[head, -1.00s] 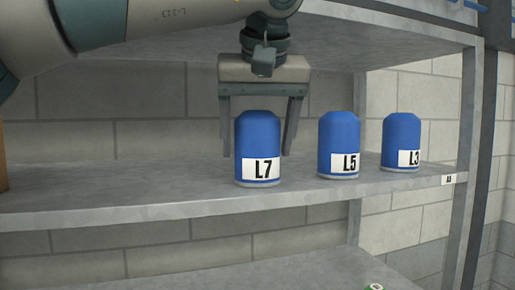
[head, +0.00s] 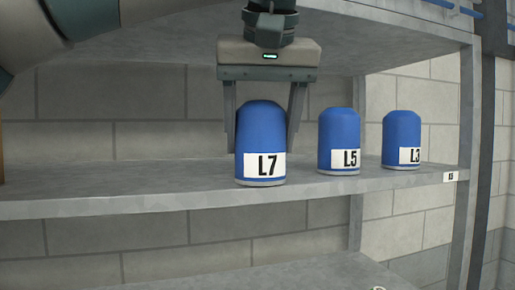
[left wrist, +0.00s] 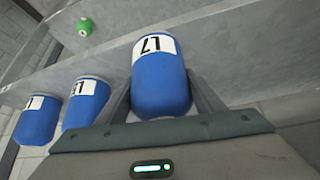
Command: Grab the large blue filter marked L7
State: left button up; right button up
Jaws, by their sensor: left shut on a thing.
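The large blue filter marked L7 (head: 261,137) stands upright at the shelf's front edge in the head view. Its white label faces me. My left gripper (head: 267,130) reaches down from above, with one finger on each side of the filter, shut on it. In the left wrist view the L7 filter (left wrist: 161,82) sits between the two fingers of my left gripper (left wrist: 160,92). The filter's base appears at or very near the shelf surface. My right gripper is not in view.
Blue filters marked L5 (head: 339,142) and L3 (head: 402,140) stand to the right on the same shelf (head: 120,190). An upper shelf (head: 380,38) hangs above and a post (head: 468,130) stands at right. A small green item (left wrist: 84,27) shows in the left wrist view.

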pick_arm(q)
jog(key=s+d+b, duration=0.1)
jog(key=s+b, duration=0.4)
jog(key=s, duration=0.9)
jog(key=shift+d, duration=0.3)
